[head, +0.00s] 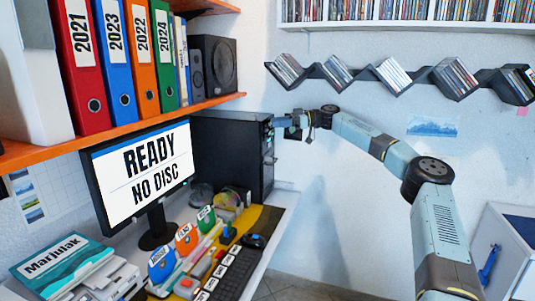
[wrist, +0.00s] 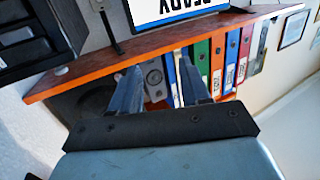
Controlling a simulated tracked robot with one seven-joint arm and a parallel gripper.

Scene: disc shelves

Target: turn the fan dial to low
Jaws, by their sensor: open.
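The black computer tower (head: 230,150) stands at the back of the desk, its front panel facing right. The fan dial cannot be made out in either view. My gripper (head: 274,121) is beside the upper part of that front panel; the head view is too small to tell whether it touches. In the wrist view, which is upside down, my gripper's (wrist: 157,68) two fingers are apart with nothing held between them. Part of the tower (wrist: 30,35) shows there at the upper left.
An orange shelf (head: 140,128) with binders and a speaker (head: 218,63) hangs above the desk. A monitor (head: 142,172) reads "READY NO DISC". A zigzag disc rack (head: 312,71) is on the back wall.

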